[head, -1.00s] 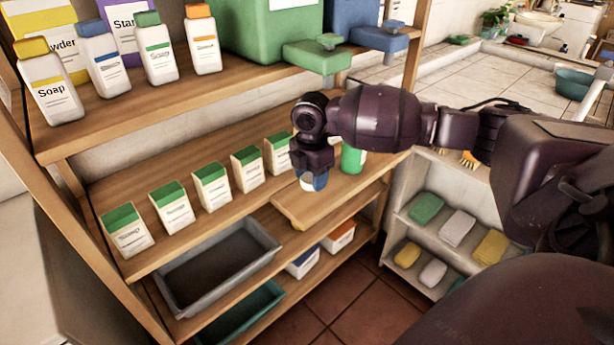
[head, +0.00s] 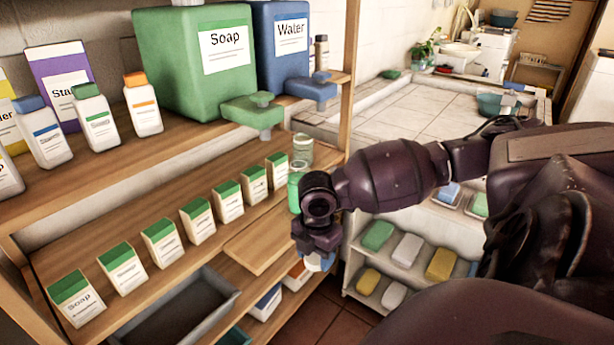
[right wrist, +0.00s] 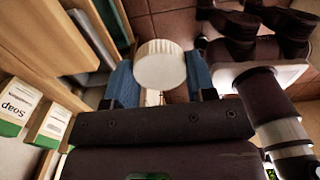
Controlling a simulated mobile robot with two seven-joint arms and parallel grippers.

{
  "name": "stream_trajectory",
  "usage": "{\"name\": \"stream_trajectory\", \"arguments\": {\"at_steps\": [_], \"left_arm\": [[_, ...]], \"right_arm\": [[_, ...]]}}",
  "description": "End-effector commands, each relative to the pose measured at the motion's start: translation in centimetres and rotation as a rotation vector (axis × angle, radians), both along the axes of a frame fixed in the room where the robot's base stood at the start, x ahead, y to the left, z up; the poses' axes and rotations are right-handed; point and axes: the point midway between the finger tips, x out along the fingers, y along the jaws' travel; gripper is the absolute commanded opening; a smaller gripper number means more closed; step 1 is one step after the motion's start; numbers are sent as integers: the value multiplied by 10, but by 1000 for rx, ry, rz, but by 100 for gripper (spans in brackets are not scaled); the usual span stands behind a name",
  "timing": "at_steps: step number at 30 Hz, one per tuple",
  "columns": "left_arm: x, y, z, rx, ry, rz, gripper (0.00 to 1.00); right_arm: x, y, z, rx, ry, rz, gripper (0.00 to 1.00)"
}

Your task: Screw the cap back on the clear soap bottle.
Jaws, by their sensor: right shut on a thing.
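The clear soap bottle (head: 302,150) stands at the right end of the middle shelf in the head view. Its upper part is clear and green soap fills its lower part; no cap shows on its top. My right gripper (head: 318,260) is in front of and below the bottle, apart from it, and partly hides its base. In the right wrist view, its blue fingers (right wrist: 160,80) are shut on a white ribbed cap (right wrist: 160,62). In the head view only a little white shows between the fingers. My left gripper is out of view.
A row of soap cartons (head: 198,220) stands left of the bottle. A bare wooden board (head: 262,238) juts out in front. The green soap dispenser's tap (head: 255,112) overhangs the shelf. A grey tray (head: 190,310) lies below. A white rack with sponges (head: 408,250) stands right.

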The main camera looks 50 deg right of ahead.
Motion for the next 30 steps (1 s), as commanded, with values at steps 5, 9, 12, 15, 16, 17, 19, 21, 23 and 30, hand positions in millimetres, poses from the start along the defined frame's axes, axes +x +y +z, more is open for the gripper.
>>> {"name": "stream_trajectory", "arguments": {"at_steps": [5, 9, 12, 15, 16, 17, 19, 21, 23, 30], "left_arm": [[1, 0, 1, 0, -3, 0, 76], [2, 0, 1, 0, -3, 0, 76], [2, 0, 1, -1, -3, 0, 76], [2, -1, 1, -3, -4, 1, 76], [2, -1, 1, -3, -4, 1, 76], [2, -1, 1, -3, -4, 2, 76], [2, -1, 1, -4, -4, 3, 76], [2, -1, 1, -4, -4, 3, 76], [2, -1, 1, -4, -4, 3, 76], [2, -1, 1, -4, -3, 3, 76]], "right_arm": [[-2, 0, 0, 0, 0, 1, 29], [-2, 0, 0, 0, 0, 1, 29], [-2, 0, 0, 0, 0, 0, 29], [-1, 2, 0, 2, 0, -13, 29], [0, 3, 0, 3, 0, -24, 29], [1, 5, 0, 4, -1, -39, 29], [4, 11, 1, 8, 1, -93, 29], [9, 20, 2, 12, 1, -169, 29], [13, 28, 3, 15, 4, -250, 29], [30, 67, 11, 22, 15, -600, 29]]}}
